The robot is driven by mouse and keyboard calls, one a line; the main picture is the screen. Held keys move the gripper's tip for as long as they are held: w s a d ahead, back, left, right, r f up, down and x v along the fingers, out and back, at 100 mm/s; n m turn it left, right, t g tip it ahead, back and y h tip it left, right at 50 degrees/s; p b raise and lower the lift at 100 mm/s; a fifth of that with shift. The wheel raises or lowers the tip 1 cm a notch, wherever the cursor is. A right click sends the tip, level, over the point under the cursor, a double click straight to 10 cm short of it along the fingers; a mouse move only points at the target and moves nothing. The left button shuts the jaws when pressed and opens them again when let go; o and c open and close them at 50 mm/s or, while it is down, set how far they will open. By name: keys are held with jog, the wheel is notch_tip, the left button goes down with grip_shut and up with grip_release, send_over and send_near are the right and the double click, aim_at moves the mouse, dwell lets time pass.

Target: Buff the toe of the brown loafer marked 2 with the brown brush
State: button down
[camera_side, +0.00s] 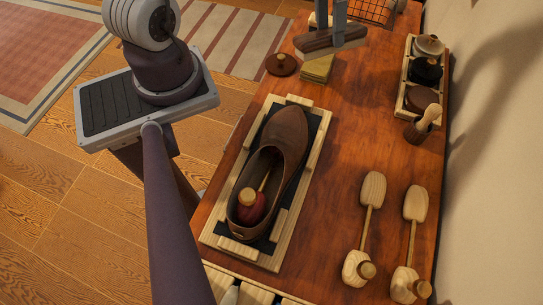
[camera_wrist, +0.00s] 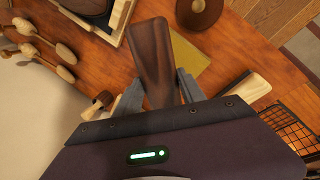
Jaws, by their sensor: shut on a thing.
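The brown loafer (camera_side: 287,135) lies in a pale wooden tray (camera_side: 230,246) on the table, its toe toward the far end. A red shoe-tree part with a pale knob shows in its opening. I see no number on it. My gripper (camera_side: 341,30) is shut on the brown brush (camera_side: 318,43) at the table's far end, beyond and right of the toe and apart from it. In the wrist view the brush (camera_wrist: 154,55) sticks out between the fingers of my gripper (camera_wrist: 160,92). Part of the tray (camera_wrist: 121,18) shows at the top there.
A yellow cloth (camera_side: 317,71) and a brown round lid (camera_side: 281,64) lie between brush and tray. A rack of tins (camera_side: 410,72) and a small dauber (camera_side: 424,122) stand right. Two shoe trees (camera_side: 371,195) lie near right. A wire basket (camera_wrist: 292,128) and another brush (camera_wrist: 248,88) are close to my gripper.

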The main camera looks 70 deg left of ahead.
jog(key=shift+d, duration=0.1)
dwell(0.4)
jog(key=s+d+r+m+g, duration=0.1)
jog(key=s+d+r+m, duration=0.35)
jog(key=s+d, duration=0.2)
jog(key=s+d+r+m+g, duration=0.1)
jog(key=s+d+r+m, duration=0.4)
jog(key=s, duration=0.3)
jog(key=shift+y, duration=0.5)
jog(key=shift+x, duration=2.65)
jog(key=shift+s+d, duration=0.1)
jog(key=shift+x, duration=1.95)
jog(key=shift+s+f, duration=0.25)
jog(key=shift+f, duration=0.35)
